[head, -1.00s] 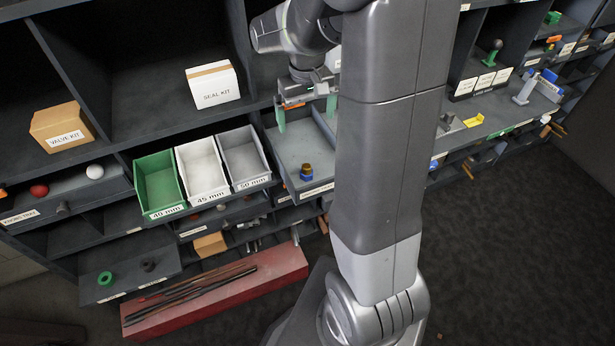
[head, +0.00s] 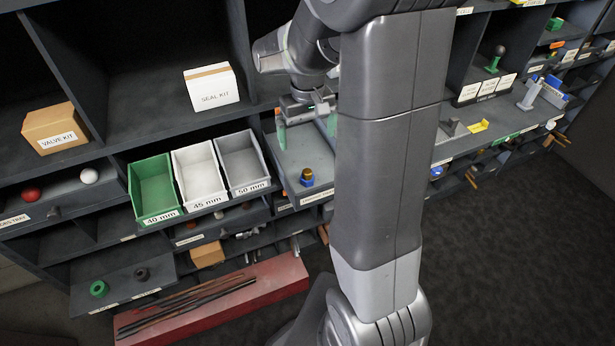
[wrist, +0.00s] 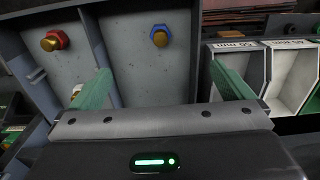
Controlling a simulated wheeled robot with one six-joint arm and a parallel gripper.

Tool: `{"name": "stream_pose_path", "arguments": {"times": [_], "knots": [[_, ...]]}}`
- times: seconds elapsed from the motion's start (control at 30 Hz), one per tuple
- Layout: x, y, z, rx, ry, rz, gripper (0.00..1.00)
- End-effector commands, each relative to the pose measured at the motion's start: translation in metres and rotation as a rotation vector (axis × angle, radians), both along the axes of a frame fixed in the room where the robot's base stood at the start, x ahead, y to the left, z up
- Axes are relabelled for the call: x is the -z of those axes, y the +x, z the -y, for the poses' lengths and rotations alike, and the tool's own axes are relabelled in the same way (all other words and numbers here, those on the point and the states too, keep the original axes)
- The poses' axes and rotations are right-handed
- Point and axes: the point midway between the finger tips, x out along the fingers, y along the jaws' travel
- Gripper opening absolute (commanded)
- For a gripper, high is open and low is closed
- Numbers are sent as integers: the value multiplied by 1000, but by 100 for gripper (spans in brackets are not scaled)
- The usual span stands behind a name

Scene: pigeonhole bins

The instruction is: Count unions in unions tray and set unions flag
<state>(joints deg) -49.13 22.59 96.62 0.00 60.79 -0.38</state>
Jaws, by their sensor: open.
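A grey pulled-out tray (head: 318,150) with a front label too small to read holds a blue-and-brass union (head: 306,177) near its front. In the wrist view the blue-and-brass union (wrist: 160,36) lies right of a divider (wrist: 97,45). A red-and-brass union (wrist: 54,40) lies left of it. A small pale piece (wrist: 76,90) is partly hidden by the left finger. My gripper (head: 306,129) is open and empty above the tray, its green fingers wide apart; it also shows in the wrist view (wrist: 160,82). I cannot identify the unions flag. My arm hides part of the tray.
Green, white and grey bins (head: 205,176) stand beside the tray. A seal kit box (head: 212,88) and valve kit box (head: 55,129) sit on shelves. A yellow piece (head: 477,126) lies on the right shelf. A red box (head: 215,300) with rods stands on the floor.

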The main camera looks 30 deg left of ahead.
Motion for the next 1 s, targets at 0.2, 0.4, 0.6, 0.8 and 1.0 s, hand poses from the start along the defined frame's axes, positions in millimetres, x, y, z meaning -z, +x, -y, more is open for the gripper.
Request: {"name": "stream_pose_path", "arguments": {"times": [0.2,0.4,0.6,0.8,1.0], "knots": [[0,0,0,0,0,0,100],[-7,0,0,0,1,1,100],[-27,0,0,0,1,1,100],[-57,0,0,0,1,1,100],[-86,0,0,0,1,1,100]]}}
